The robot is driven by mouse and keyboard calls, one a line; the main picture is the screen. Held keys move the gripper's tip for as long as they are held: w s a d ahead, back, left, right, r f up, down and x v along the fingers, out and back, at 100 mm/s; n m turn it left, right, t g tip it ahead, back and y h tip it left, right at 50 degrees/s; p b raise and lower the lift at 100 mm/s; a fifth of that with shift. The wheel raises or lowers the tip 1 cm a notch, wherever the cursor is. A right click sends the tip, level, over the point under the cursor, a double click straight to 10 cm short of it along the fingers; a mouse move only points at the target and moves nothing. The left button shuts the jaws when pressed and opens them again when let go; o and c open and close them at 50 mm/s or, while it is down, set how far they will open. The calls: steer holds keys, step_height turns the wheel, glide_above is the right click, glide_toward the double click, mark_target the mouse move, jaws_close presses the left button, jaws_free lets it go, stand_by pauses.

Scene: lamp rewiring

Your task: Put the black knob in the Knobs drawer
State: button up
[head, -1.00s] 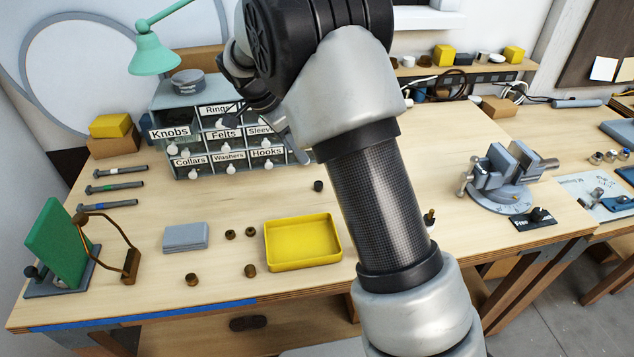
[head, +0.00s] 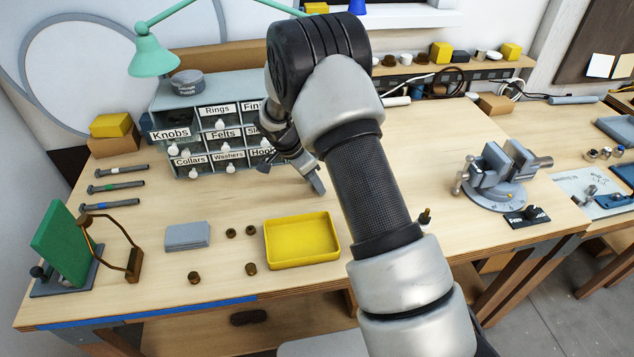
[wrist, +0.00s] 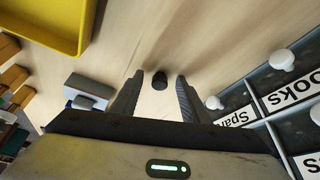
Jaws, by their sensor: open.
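The black knob (wrist: 160,80) is a small dark cylinder standing on the bench. In the wrist view it lies between the fingertips of my open gripper (wrist: 160,76), with a gap on each side. In the head view my gripper (head: 316,188) is low in front of the drawer cabinet and hides the knob. The Knobs drawer (head: 170,134) is at the cabinet's left side. Its label stands larger and further forward than the others, and the drawer appears pulled out. Its inside is hardly visible.
A yellow tray (head: 302,240) lies in front of my gripper. Several small brown knobs and a grey box (head: 187,236) lie left of it. The cabinet's other drawers, such as Collars (head: 191,160), are close to my gripper. A vise (head: 500,175) stands right.

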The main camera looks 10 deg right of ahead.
steer(key=shift+f, duration=0.2)
jaws_close()
steer(key=shift+r, duration=0.1)
